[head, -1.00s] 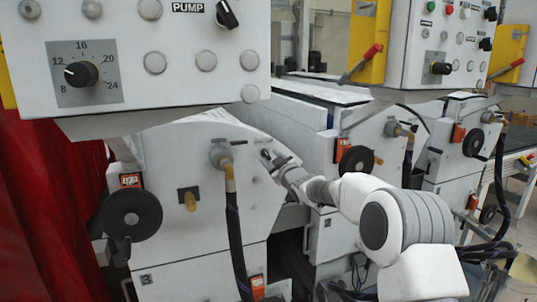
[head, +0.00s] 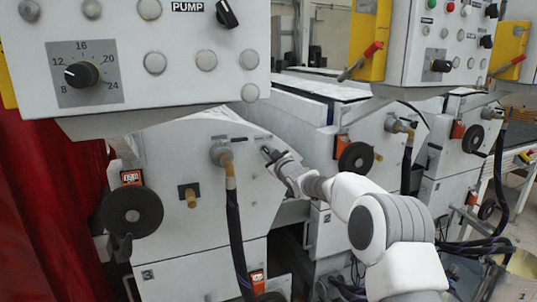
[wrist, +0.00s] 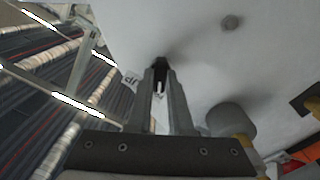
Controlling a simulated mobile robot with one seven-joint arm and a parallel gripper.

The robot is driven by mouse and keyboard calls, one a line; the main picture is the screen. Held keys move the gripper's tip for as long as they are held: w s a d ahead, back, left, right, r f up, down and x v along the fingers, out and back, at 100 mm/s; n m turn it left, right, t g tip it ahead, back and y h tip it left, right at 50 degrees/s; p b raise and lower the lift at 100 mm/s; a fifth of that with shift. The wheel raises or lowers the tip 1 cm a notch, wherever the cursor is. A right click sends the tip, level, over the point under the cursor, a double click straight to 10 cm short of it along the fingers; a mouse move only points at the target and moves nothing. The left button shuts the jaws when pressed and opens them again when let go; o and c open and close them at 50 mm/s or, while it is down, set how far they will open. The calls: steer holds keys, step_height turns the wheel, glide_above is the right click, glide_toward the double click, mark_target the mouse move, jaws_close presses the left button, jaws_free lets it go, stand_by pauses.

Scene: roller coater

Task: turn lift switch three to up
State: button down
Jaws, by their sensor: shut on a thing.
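A small dark switch (wrist: 160,64) sticks out of the white machine side panel. In the wrist view, my gripper (wrist: 160,80) has its two fingers closed in on it, one on each side. In the head view, my gripper (head: 270,157) meets the upper right of the near machine's side panel, and the dark switch (head: 265,150) shows only as a small spot at the fingertips. The switch's number and the way it points cannot be read.
A pipe fitting with a hose (head: 221,156) is left of my gripper, with a black handwheel (head: 132,210) further left. The near control box (head: 150,60) hangs above. A second machine (head: 385,150) stands right, behind my arm.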

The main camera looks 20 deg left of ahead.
steer(key=shift+m, duration=0.3)
steer(key=m, duration=0.5)
steer(key=shift+d+f+b, duration=0.1)
steer(key=shift+d+b, duration=0.05)
steer(key=shift+b, duration=0.25)
steer(key=m+b, duration=0.2)
steer(key=m, duration=0.4)
steer(key=shift+m, duration=0.3)
stand_by(0.3)
steer(key=c, duration=0.8)
jaws_free()
steer(key=b+v, duration=0.4)
steer(key=v, duration=1.3)
steer(key=shift+s+d, duration=0.1)
steer(key=shift+d, duration=0.05)
